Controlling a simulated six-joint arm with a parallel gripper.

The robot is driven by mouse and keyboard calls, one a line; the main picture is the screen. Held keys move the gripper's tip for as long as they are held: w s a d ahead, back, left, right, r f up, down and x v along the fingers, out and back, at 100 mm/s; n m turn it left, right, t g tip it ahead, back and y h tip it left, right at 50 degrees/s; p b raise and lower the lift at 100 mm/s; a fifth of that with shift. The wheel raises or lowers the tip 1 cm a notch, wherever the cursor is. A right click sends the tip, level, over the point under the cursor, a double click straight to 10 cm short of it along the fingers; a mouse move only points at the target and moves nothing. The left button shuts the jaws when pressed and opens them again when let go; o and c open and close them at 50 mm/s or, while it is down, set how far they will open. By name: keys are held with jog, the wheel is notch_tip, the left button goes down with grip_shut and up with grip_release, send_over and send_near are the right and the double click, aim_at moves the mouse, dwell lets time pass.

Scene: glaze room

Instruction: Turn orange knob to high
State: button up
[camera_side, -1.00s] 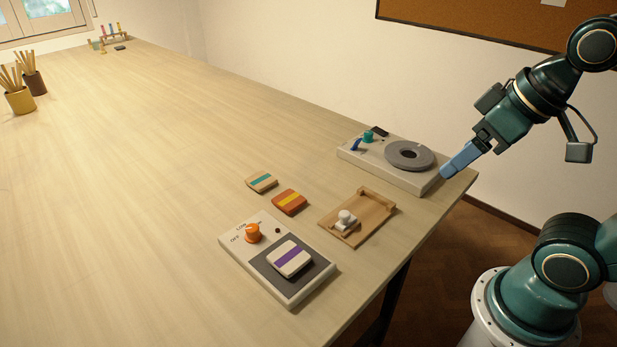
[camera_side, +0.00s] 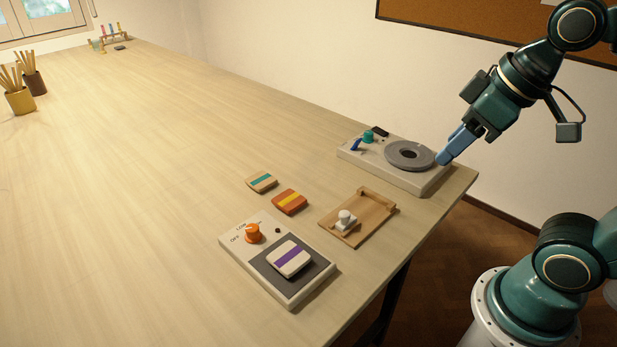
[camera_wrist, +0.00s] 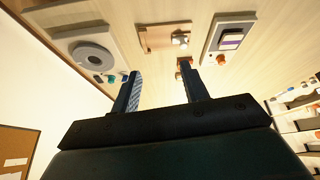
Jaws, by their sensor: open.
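The orange knob (camera_side: 253,233) stands on the white control box (camera_side: 236,256) at the front of the table, near the printed words OFF and LOW. In the wrist view the orange knob (camera_wrist: 221,60) shows at the upper right, on the box (camera_wrist: 210,45). The knob's exact pointer setting is too small to read. A tile with a purple stripe (camera_side: 289,258) lies on the box's dark pad. My gripper (camera_side: 447,158) is open and empty, by the right end of the turntable device, well away from the knob. Its two blue fingers (camera_wrist: 160,75) stand apart in the wrist view.
The device with a grey disc (camera_side: 410,155), teal knob (camera_side: 368,137) and blue lever (camera_side: 356,145) stands at the back right. A wooden tray (camera_side: 376,208) with a white knob lies between. Teal-striped (camera_side: 261,182) and orange (camera_side: 289,202) tiles lie behind the box.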

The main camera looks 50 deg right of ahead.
jog(key=w+a+r+n+g, duration=0.1)
jog(key=w+a+r+n, duration=0.25)
jog(key=w+n, duration=0.35)
jog(key=n+g, duration=0.4)
jog(key=n, duration=1)
send_over(252, 228)
notch_tip(252, 228, down, 7)
jog(key=shift+f, duration=0.2)
notch_tip(252, 228, down, 14)
jog(key=shift+r, duration=0.1)
jog(key=shift+c, duration=0.3)
grip_shut()
